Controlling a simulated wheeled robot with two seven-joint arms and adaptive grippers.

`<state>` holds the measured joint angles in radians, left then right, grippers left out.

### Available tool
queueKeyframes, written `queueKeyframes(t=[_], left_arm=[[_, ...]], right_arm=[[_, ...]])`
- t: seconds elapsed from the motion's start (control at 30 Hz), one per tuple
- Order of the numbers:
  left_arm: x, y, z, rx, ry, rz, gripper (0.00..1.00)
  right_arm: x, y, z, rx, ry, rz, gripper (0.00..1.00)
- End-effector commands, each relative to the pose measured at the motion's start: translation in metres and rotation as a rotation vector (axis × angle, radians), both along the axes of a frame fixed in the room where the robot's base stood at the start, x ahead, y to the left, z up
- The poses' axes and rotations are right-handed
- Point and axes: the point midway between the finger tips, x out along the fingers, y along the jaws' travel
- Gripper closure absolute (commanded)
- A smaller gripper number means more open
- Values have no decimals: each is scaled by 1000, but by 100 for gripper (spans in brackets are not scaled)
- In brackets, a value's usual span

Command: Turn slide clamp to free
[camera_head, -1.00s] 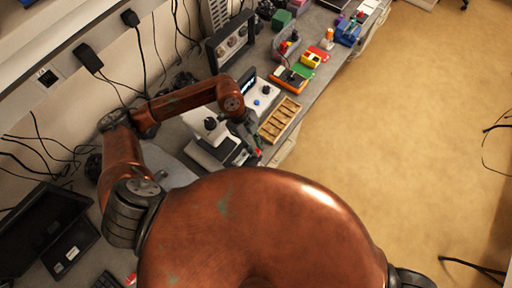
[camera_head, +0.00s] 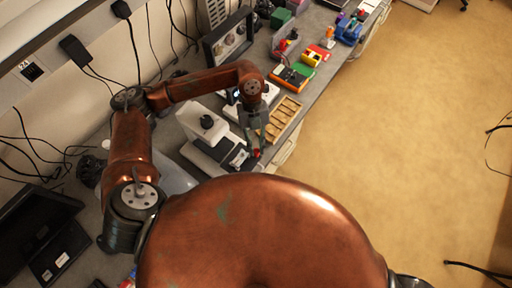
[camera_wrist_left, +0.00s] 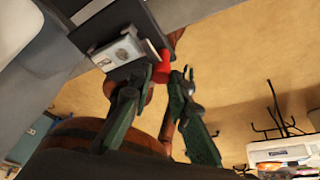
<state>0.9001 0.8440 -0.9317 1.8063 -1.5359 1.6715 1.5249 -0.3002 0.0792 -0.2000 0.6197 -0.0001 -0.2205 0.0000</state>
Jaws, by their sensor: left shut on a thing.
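A white bench instrument (camera_head: 203,124) with a dark stage stands on the bench in the head view. Its stage carries a light metal plate (camera_head: 239,157), which shows larger in the wrist view (camera_wrist_left: 118,52). A small red knob (camera_head: 257,153), apparently the slide clamp's handle, sits at the stage's edge beside the plate. My left gripper (camera_head: 254,150) reaches down over it. My right gripper is not in view.
A wooden slotted tray (camera_head: 284,117) lies just right of my left gripper. An orange box (camera_head: 292,76) and a grey dial panel (camera_head: 229,38) stand farther back. Black cables hang along the wall.

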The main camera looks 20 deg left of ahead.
Motion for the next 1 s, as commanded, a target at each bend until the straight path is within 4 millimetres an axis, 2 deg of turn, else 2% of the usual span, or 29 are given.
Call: queueKeyframes(t=[0.63, 0.67, 0.87, 1.0], left_arm=[[1, 1, -3, 4, -3, -46, 100], [1, 1, -3, 5, -4, -46, 81], [1, 1, -4, 5, -3, -45, 68], [1, 1, -3, 5, -2, -45, 66]], right_arm=[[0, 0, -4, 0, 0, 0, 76], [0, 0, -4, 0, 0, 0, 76], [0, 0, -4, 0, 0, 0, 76], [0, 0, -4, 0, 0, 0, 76]])
